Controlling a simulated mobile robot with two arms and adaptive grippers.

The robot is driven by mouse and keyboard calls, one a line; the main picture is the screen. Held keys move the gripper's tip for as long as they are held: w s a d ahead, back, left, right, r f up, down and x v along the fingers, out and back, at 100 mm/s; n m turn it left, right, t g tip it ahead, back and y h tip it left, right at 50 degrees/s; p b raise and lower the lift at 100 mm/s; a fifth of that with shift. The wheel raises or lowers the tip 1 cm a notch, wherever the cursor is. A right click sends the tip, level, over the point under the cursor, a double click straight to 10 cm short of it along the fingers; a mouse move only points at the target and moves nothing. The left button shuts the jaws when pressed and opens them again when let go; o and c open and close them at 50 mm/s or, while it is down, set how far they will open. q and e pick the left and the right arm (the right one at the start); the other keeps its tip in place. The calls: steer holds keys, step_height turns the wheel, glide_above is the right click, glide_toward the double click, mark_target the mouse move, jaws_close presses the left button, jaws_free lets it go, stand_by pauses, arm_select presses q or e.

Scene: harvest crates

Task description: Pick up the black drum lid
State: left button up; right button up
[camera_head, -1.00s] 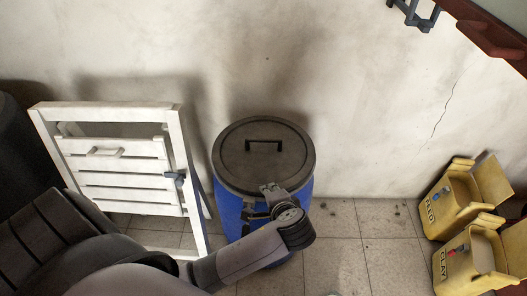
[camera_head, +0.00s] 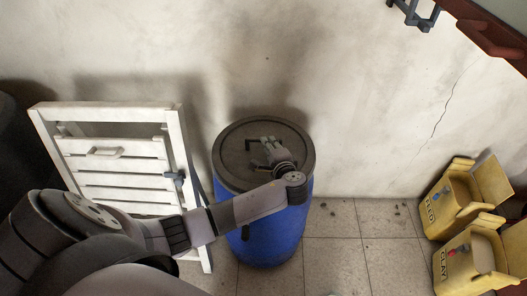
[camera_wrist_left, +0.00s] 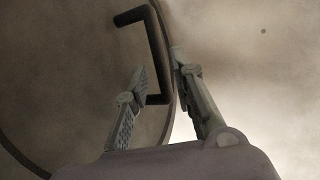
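The black drum lid (camera_head: 232,150) is a round dark disc lying on top of the blue drum (camera_head: 275,240). Its angular bar handle (camera_head: 251,143) stands up near the middle and is partly covered by my left gripper (camera_head: 268,148). In the left wrist view the lid (camera_wrist_left: 70,70) fills the left side. There the handle (camera_wrist_left: 156,45) reaches down to the space between the two fingers of my left gripper (camera_wrist_left: 160,72). The fingers are apart, so the gripper is open. I cannot tell whether a finger touches the handle. My right gripper is not in view.
A white slatted wooden frame (camera_head: 112,146) stands left of the drum. Two yellow boxes (camera_head: 462,205) sit on the tiled floor (camera_head: 345,245) at the right.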

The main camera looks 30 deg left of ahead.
mark_target(263, 147)
arm_select(q)
steer(key=x, duration=0.5)
steer(key=shift+s+a+f, duration=0.1)
steer(key=shift+a, duration=0.15)
steer(key=shift+c, duration=0.5)
jaws_close()
